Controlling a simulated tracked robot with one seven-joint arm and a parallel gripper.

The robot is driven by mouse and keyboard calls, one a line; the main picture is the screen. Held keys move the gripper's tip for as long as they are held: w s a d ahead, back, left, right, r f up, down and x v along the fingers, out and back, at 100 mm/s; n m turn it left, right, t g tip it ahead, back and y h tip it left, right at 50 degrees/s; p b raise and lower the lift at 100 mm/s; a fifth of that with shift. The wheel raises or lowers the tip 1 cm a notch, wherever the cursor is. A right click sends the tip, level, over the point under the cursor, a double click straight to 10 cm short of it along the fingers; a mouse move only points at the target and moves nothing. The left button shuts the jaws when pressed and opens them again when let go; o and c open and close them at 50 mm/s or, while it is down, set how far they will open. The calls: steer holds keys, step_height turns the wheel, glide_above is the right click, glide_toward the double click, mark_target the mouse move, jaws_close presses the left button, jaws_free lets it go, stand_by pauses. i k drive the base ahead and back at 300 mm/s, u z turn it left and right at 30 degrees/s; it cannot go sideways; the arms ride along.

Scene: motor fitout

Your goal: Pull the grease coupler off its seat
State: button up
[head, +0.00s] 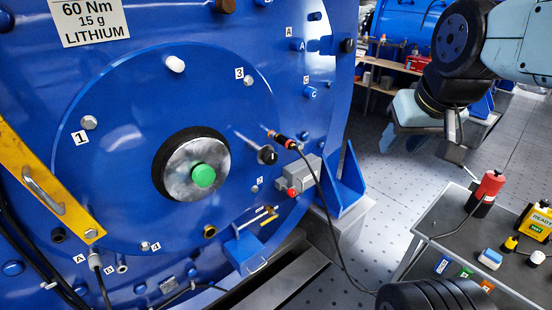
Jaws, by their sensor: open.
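A grey cart (425,222) at the lower right holds a red canister (487,190), a yellow box (537,220) and small colored items. A black knob (267,155) and a grey box (304,174) sit near the coupler. A yellow bar (45,185) crosses the motor's left side. Open floor lies between motor and cart.

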mark_target(289, 144)
steer(key=z, duration=0.05)
steer(key=k, duration=1.35)
steer(key=u, duration=0.65)
steer(key=i, duration=1.5)
